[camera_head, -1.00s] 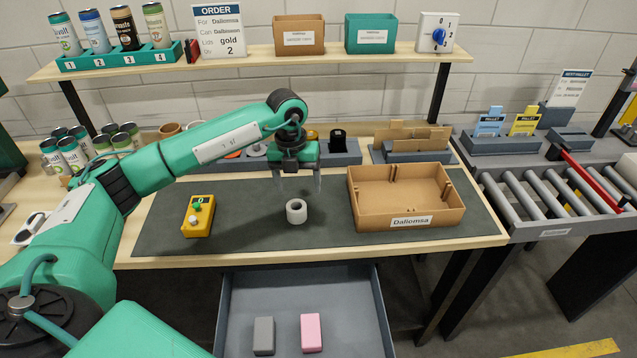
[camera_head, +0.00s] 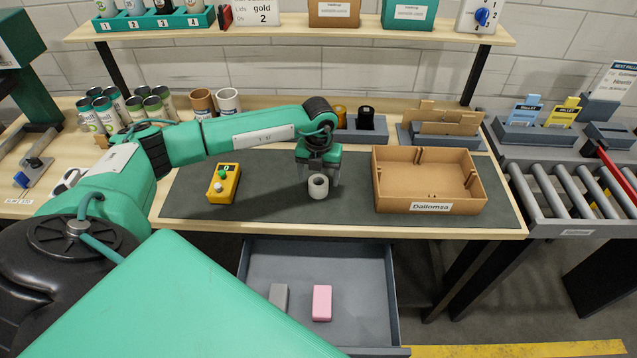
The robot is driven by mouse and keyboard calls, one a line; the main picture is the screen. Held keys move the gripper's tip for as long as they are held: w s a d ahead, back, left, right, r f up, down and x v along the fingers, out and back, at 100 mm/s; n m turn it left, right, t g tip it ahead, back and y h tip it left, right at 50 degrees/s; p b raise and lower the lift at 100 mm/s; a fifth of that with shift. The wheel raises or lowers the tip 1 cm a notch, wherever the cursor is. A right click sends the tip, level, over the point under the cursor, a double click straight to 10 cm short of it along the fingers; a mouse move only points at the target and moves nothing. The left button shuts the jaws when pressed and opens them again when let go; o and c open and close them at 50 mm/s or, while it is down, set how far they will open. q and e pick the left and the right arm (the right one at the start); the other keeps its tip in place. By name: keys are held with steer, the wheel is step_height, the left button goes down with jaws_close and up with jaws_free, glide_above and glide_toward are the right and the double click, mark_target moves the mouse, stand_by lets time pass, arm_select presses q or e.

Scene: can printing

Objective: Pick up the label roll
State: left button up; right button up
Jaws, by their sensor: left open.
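The label roll (camera_head: 318,187) is a small white ring-shaped roll with a dark hole in its top. It stands on the dark grey mat (camera_head: 275,205), between the yellow button box and the cardboard tray. My left gripper (camera_head: 320,180) is open and low over the roll, pointing down. Its fingers show on either side of the roll's upper part; I cannot tell whether they touch it. My right gripper is not in view.
A yellow button box (camera_head: 223,184) stands left of the roll. A cardboard tray (camera_head: 430,207) marked Daliomsa stands to the right. An open grey drawer (camera_head: 345,335) below holds a grey and a pink block (camera_head: 322,303). A shelf (camera_head: 300,36) spans the back.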

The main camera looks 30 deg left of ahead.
mark_target(318, 182)
arm_select(q)
steer(key=shift+f+p, duration=0.45)
steer(key=shift+f, duration=1.15)
steer(key=c, duration=1.1)
steer(key=shift+r, duration=0.15)
